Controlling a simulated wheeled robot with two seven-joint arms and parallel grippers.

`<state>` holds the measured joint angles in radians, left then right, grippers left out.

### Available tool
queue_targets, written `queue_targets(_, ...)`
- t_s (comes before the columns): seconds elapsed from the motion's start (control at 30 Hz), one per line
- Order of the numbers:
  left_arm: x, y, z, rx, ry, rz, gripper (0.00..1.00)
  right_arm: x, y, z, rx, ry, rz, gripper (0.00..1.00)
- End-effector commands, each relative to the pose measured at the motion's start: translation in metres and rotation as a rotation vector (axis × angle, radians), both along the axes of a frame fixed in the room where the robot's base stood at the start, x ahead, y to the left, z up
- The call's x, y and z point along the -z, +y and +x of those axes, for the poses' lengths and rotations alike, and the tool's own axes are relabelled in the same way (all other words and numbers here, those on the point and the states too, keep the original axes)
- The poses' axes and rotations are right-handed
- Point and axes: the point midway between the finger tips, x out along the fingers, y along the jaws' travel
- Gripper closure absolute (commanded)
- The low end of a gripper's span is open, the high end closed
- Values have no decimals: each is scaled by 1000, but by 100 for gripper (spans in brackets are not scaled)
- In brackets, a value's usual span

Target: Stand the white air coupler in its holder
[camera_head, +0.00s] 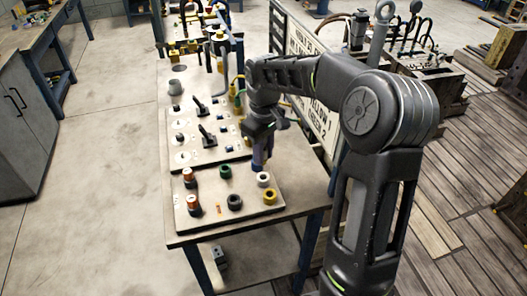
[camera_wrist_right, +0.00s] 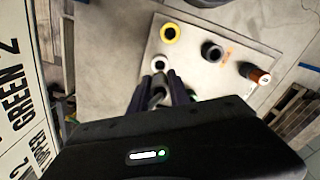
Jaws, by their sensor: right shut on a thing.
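My right gripper (camera_head: 259,164) reaches down from the right over the near board. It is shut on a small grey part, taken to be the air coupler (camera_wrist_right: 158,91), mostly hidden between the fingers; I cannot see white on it. A white ring-shaped holder (camera_head: 263,179) with a dark centre stands on the board, just in front of the fingertips. In the wrist view the white holder (camera_wrist_right: 160,63) lies just beyond the fingertips, and I cannot tell whether they touch. My left gripper is not in view.
The board (camera_head: 215,217) also bears a yellow ring (camera_head: 270,197), a black ring (camera_head: 234,202), a green ring (camera_head: 225,171) and two orange-topped pieces (camera_head: 193,204). A second board with black handles (camera_head: 207,135) lies behind. A lettered panel (camera_head: 308,85) stands along the table's right side.

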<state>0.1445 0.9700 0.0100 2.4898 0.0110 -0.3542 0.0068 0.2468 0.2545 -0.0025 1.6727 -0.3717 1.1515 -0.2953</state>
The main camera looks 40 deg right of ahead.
Motion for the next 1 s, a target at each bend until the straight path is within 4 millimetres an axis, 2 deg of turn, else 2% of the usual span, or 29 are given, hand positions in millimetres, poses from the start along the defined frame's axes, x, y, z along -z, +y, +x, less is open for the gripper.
queue_targets(0.2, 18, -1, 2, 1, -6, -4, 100, 24, 0, 0, 1, 1, 0, 100)
queue_targets(0.43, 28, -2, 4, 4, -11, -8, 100, 41, 0, 0, 0, 0, 0, 100)
queue_targets(1.0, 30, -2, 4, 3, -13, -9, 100, 47, 0, 0, 0, 0, 0, 100)
